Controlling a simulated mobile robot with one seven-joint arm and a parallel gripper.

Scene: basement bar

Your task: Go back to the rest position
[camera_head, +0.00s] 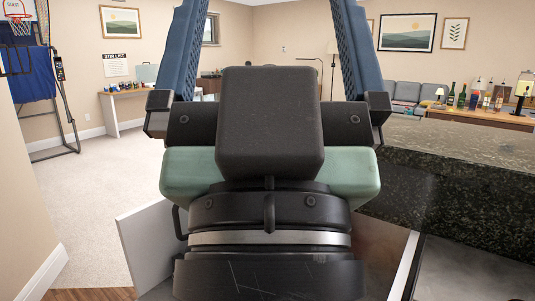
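My gripper (268,22) fills the middle of the view, pointing up and away from the camera. Its two blue ridged fingers stand wide apart, with the room showing between them, so it is open. Nothing shows between the visible parts of the fingers. Their tips run out of the top of the picture. The black and green gripper body hides much of what lies behind it.
A dark granite counter (463,142) stands close on the right, with a lower surface at bottom right. A white panel (150,247) stands at lower left. Open carpet (105,185) lies beyond. Bottles (462,97) stand on a far wooden top; a basketball game (38,85) is far left.

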